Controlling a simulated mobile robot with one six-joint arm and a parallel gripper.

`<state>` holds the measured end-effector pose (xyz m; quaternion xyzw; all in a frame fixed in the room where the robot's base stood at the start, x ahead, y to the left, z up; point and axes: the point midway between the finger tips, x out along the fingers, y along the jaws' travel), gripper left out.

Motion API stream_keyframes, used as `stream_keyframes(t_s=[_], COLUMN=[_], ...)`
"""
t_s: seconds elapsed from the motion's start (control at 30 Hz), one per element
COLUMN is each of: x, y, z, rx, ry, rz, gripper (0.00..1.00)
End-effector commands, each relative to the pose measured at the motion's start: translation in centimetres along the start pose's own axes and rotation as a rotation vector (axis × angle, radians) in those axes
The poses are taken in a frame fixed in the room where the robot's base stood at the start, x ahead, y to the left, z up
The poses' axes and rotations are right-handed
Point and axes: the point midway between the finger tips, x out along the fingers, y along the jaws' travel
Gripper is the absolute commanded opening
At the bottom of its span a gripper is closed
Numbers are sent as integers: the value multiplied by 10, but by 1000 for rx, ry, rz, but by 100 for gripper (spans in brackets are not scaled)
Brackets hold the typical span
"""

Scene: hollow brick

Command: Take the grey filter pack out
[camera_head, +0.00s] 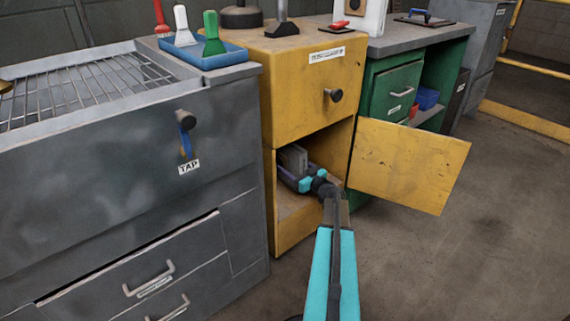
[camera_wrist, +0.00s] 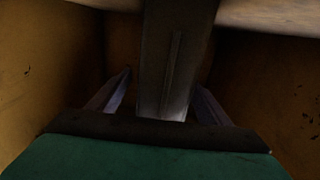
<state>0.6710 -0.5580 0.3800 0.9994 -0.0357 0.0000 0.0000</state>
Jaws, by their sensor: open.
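The grey filter pack (camera_head: 294,158) stands inside the lower compartment of the yellow cabinet (camera_head: 312,87), partly hidden by my gripper and the compartment's edge. In the wrist view the grey pack (camera_wrist: 176,60) is an upright dark block in the middle. My gripper (camera_head: 288,172) reaches into the compartment. In the wrist view its two fingers (camera_wrist: 155,100) are open, one on each side of the pack's near end. I cannot tell whether either finger touches the pack.
The yellow door (camera_head: 408,163) hangs open to the right of the compartment. A grey cabinet with a wire rack (camera_head: 85,88) stands close on the left. A green workbench (camera_head: 396,88) stands behind the door. The floor at the right front is clear.

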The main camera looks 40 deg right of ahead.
Motion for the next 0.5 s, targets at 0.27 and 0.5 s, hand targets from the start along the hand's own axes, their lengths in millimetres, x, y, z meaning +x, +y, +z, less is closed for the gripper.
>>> stream_keyframes(t_s=[0.27,0.5], x=[0,-1], y=[0,0], z=[0,0], rx=[0,0], ry=[0,0], rz=[0,0], gripper=[48,8])
